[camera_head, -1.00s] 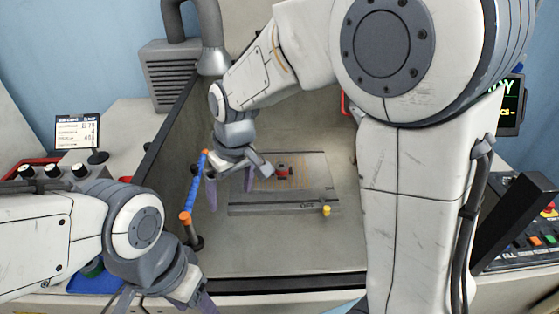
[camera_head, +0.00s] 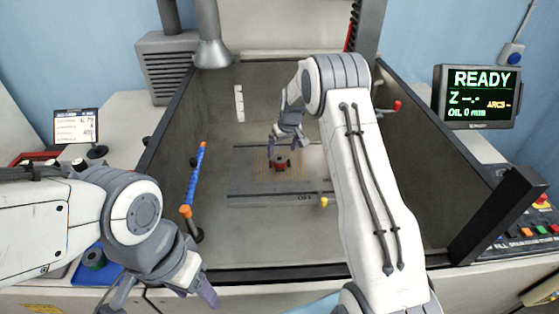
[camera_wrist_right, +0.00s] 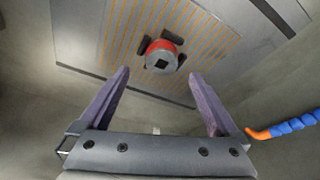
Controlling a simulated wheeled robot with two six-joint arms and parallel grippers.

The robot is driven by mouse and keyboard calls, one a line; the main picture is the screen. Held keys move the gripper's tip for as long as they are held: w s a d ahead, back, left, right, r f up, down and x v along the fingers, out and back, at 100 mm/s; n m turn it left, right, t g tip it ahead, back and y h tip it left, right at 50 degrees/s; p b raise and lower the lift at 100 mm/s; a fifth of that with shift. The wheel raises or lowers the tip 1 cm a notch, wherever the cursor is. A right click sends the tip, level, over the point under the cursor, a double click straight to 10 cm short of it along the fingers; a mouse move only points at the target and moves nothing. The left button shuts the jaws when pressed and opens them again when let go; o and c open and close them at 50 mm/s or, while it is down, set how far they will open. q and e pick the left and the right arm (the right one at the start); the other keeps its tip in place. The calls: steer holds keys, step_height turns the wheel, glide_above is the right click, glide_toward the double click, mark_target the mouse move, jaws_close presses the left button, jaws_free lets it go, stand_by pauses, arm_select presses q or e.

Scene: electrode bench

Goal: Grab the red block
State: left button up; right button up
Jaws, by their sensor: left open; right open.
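My left gripper (camera_head: 165,294) is open and empty at the lower left, outside the tank's front edge.
A blue hose with orange ends (camera_head: 193,180) stands inside the tank at the left. A yellow knob (camera_head: 324,202) is at the plate's front right. Grey tank walls (camera_head: 440,190) enclose the area. A READY screen (camera_head: 478,97) stands at the right.

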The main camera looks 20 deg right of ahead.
mark_target(280, 158)
steer(key=p+x, duration=0.1)
steer(key=x, duration=0.2)
steer(key=shift+a+f+p, duration=0.15)
steer(key=shift+f+p, duration=0.15)
steer(key=shift+p, duration=0.05)
steer(key=shift+w+f, duration=0.15)
steer(key=shift+f, duration=0.4)
steer(key=shift+r, duration=0.1)
jaws_close()
